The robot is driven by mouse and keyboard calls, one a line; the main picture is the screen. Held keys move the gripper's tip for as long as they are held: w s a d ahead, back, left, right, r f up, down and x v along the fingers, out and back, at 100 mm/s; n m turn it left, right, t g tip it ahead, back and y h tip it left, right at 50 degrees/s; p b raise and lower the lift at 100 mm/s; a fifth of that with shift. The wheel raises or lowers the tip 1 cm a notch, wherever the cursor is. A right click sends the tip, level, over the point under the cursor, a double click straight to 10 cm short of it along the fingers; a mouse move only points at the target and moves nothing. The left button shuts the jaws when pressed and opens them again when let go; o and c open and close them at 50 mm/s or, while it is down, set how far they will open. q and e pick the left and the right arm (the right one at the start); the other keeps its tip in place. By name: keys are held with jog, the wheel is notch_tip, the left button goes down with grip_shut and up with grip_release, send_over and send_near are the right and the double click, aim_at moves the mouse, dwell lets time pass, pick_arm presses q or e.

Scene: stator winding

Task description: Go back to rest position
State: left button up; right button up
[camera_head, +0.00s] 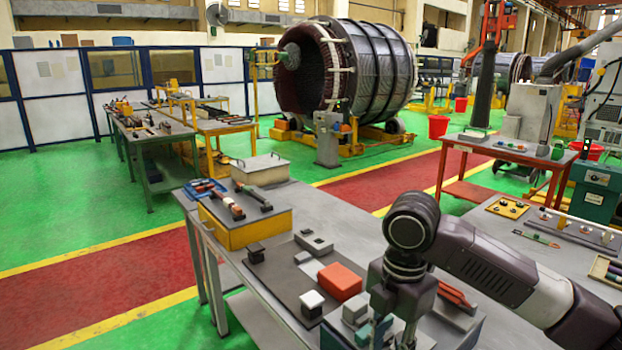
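My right arm comes in from the right edge over the near workbench (345,225). Its wrist bends down, and my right gripper (403,300) points down over the bench's near right part. Its fingers are at or beyond the bottom edge and mixed with things behind, so I cannot tell whether it is open or holds anything. My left arm and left gripper do not show.
On the bench are a yellow box (245,232) with tools on it, a grey case (258,168), a red block (340,281), a white-topped block (312,300) and a black block (256,253). A large stator (385,70) stands behind. Green floor (90,215) lies open at left.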

jog(key=s+a+f+m+t+y, duration=0.1)
jog(key=s+a+f+m, duration=0.2)
jog(key=f, duration=0.3)
jog(key=s+a+f+m+y, duration=0.2)
jog(key=s+a+f+m, duration=0.1)
jog(key=a+f, duration=0.15)
jog(key=s+a+f+m+t+y, duration=0.1)
jog(key=s+a+f+m, duration=0.25)
jog(key=f, duration=0.35)
jog(key=s+d+f+m+t+h, duration=0.15)
jog(key=s+d+f+m, duration=0.25)
jog(key=s+d+m, duration=0.4)
jog(key=s+d+f+m+h, duration=0.35)
jog(key=s+d+m, duration=0.25)
jog(key=d, duration=0.4)
notch_tip(320, 180, down, 29)
jog(key=s+g, duration=0.2)
jog(key=s, duration=0.1)
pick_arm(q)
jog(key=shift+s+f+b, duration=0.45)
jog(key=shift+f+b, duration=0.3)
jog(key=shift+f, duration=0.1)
pick_arm(e)
jog(key=s+d+f, duration=0.3)
jog(key=s+f, duration=1.2)
jog(key=shift+s+n+g+y, duration=0.3)
jog(key=shift+n+g, duration=0.05)
